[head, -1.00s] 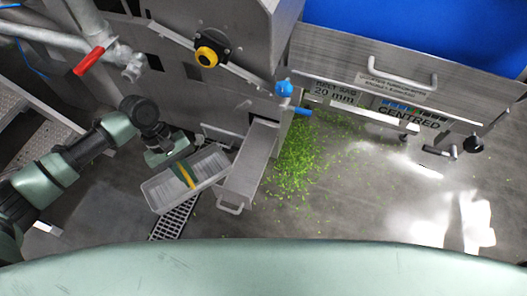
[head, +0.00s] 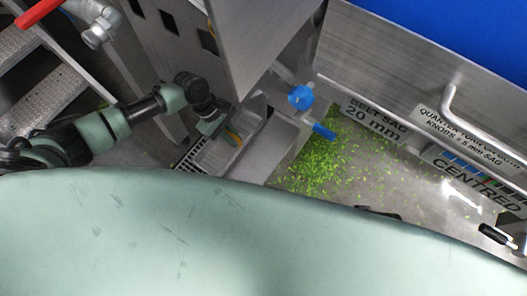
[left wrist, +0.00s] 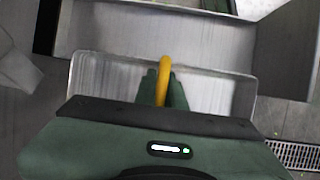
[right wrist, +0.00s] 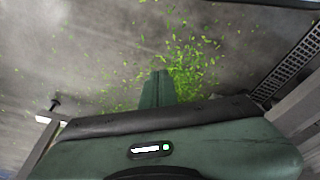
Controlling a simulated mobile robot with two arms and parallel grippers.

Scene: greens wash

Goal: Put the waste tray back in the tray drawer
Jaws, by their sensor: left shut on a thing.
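The waste tray (head: 216,155) is a shallow grey tray with a yellow handle (head: 233,136). My left gripper (head: 218,126) is over it. In the left wrist view my left gripper (left wrist: 165,88) is shut on the yellow handle (left wrist: 165,66), with the tray (left wrist: 105,85) around and below the fingers. A larger steel trough-like part (left wrist: 150,35), which may be the tray drawer, lies just beyond the tray; I cannot tell whether they touch. In the head view a steel box-shaped part (head: 277,147) stands right beside the tray. My right gripper (right wrist: 158,88) is shut and empty.
Green leaf scraps (head: 325,165) lie on the floor right of the steel part; they also show in the right wrist view (right wrist: 190,65). A blue knob (head: 300,97) juts out above. A floor grating (head: 190,158) is left of the tray. Metal steps (head: 45,95) stand at left.

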